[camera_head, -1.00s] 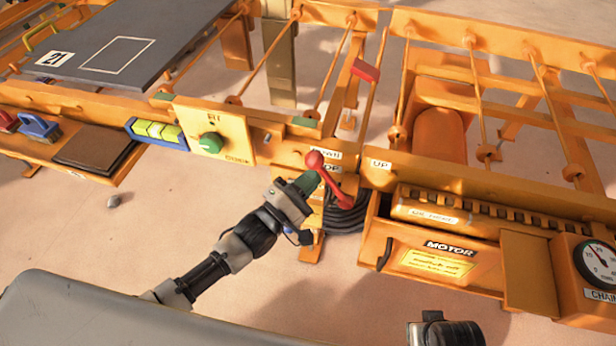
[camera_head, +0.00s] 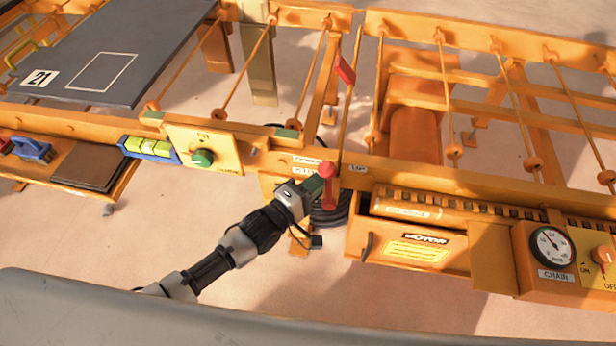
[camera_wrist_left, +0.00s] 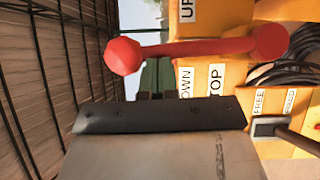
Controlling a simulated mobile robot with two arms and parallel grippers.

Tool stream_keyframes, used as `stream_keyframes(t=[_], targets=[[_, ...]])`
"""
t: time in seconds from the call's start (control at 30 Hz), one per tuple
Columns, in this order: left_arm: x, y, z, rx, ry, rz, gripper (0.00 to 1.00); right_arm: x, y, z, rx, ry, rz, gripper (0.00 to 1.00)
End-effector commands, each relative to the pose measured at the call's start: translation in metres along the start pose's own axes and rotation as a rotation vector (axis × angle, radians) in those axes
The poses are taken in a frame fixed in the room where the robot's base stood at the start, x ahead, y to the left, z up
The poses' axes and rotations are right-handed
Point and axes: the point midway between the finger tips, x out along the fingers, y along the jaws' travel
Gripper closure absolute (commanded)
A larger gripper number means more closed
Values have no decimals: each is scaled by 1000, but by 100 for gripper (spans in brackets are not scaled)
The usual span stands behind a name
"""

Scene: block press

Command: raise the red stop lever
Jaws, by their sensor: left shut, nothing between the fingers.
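The red stop lever (camera_head: 328,190) is on the orange frame's front, its round knob upward and its pivot below. It stands near upright, between a DOWN label on its left and an UP label (camera_head: 358,169) on its right. My left gripper (camera_head: 319,185) is shut and empty, with its green fingertips at the lever's left side; I cannot tell whether they touch it. In the left wrist view, the lever (camera_wrist_left: 195,48) crosses in front of the green fingertips (camera_wrist_left: 155,76), which it partly hides. My right gripper is not in view.
A green knob (camera_head: 202,158) on a yellow panel is left of the lever. An orange MOTOR box (camera_head: 408,243) and a CHAIN gauge (camera_head: 553,246) are to the right. A coiled black cable (camera_head: 333,213) hangs behind the lever. A grey board (camera_head: 150,50) lies at upper left.

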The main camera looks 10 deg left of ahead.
Motion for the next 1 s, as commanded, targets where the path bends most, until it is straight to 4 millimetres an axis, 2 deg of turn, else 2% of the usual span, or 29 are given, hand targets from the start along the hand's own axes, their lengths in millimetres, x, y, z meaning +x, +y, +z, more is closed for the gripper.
stream_keyframes(t=[0.03, 0.1, 0.33, 0.6, 1.0], targets=[[2, 5, 2, 16, 0, -10, 100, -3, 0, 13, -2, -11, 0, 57], [4, 6, 5, 40, 0, -27, 100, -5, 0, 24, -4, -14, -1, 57], [11, 9, 16, 130, 0, -88, 100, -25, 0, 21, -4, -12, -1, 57], [26, 10, 40, 320, 1, -219, 100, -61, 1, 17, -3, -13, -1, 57], [41, -2, 62, 533, 1, -359, 100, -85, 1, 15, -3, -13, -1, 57]])
